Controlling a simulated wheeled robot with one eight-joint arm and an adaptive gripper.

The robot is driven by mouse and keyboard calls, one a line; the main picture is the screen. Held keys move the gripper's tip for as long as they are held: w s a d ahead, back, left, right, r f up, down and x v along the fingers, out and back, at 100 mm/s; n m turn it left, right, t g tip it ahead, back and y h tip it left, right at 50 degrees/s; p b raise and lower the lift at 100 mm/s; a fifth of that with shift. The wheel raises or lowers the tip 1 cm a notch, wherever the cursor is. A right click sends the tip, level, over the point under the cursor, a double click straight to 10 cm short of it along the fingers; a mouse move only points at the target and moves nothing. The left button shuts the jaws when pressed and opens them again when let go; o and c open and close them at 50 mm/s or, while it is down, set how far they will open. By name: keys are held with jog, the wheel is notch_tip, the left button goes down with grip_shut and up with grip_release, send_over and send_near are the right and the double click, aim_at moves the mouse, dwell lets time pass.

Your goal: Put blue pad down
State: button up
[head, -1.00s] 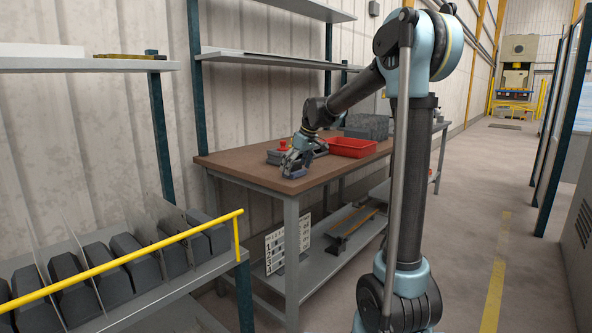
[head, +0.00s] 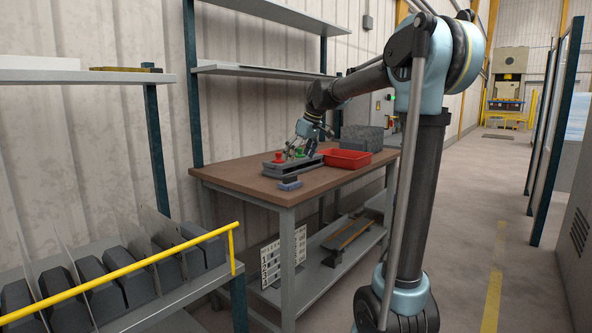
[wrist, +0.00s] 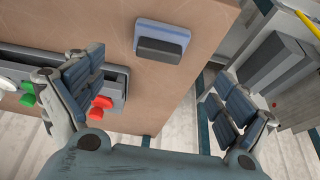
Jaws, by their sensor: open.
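The blue pad (head: 289,185) lies flat on the brown tabletop close to the front edge, in front of a grey tray. In the wrist view it is a blue-grey block (wrist: 174,32) with a dark raised bar on it. My gripper (head: 298,150) is open and empty above the table, over the grey tray and apart from the pad. In the wrist view my gripper's (wrist: 158,92) two fingers are spread wide, with no object between them; the pad lies beyond them.
The grey tray (head: 270,169) holds red, green and white knob-like pieces. A red bin (head: 346,158) and a grey box (head: 362,138) stand to its right on the workbench (head: 225,178). A yellow rail (head: 110,275) fronts the lower-left rack. The tabletop's front-right part is bare.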

jog(key=s+d+f+m+h, duration=0.1)
jog(key=s+d+f+m, duration=0.2)
jog(key=s, duration=0.4)
jog(key=s+d+f, duration=0.3)
jog(key=s+d, duration=0.3)
jog(key=s, duration=0.1)
jog(key=s+d+f+m+h, duration=0.1)
jog(key=s+d+f+m, duration=0.1)
jog(key=s+d+f, duration=0.35)
jog(key=s+d+f+m, duration=0.2)
jog(key=s+d+f, duration=0.1)
jog(key=s+f, duration=0.5)
jog(key=s+d+f+m+h, duration=0.1)
jog(key=s+d+f+m, duration=0.2)
jog(key=s+f, duration=0.5)
jog(key=s, duration=0.2)
jog(key=shift+s+d+g, duration=0.15)
jog(key=shift+s+g, duration=0.15)
jog(key=shift+s, duration=0.05)
jog(key=shift+w+f, duration=0.15)
jog(key=shift+w, duration=0.3)
jog(key=shift+o, duration=0.5)
